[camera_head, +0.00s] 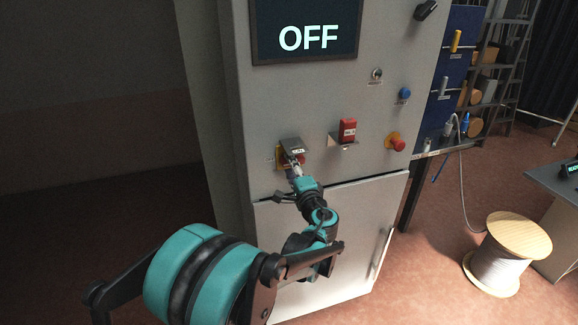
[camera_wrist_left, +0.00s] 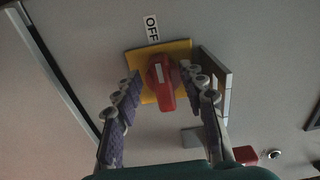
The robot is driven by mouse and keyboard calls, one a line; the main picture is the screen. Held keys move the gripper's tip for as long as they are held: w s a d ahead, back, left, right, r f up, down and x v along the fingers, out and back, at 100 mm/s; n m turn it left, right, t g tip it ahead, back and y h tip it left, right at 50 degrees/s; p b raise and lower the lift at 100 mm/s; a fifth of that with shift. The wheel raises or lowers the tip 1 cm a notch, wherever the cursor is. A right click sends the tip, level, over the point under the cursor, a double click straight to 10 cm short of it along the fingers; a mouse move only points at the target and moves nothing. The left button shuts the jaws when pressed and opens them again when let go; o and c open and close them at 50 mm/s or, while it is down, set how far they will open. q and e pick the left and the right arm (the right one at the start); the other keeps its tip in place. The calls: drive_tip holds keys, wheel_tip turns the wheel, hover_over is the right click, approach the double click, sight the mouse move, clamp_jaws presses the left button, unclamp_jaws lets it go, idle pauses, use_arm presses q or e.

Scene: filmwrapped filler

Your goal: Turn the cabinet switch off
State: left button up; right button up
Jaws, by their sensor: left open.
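The grey cabinet (camera_head: 265,95) carries a dark screen (camera_head: 305,28) that reads "OFF" in white. In the left wrist view, the switch is a red knob (camera_wrist_left: 163,83) on a yellow plate (camera_wrist_left: 141,57), with an "OFF" label (camera_wrist_left: 151,28) beside the plate. My right gripper is out of view.
A raised metal cover (camera_head: 294,145) is close above the switch. To its right are a red block-shaped control (camera_head: 347,130), a red round button (camera_head: 395,142) and a blue button (camera_head: 404,94). A cable spool (camera_head: 500,262) stands on the floor at right.

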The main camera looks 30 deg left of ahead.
use_arm(q)
drive_tip(key=v, duration=1)
drive_tip(key=shift+s+d, duration=0.25)
drive_tip(key=shift+s, duration=0.1)
drive_tip(key=s+d+f+n+g+h, duration=0.2)
drive_tip(key=s+f+n+g+h, duration=0.2)
drive_tip(key=s+f+h, duration=0.45)
drive_tip(key=s+d+f+n+h, duration=0.4)
drive_tip(key=s+d+h, duration=0.1)
drive_tip(key=s+d, duration=0.6)
drive_tip(key=shift+d+f, duration=0.25)
drive_tip(key=shift+d, duration=0.1)
drive_tip(key=shift+s, duration=0.1)
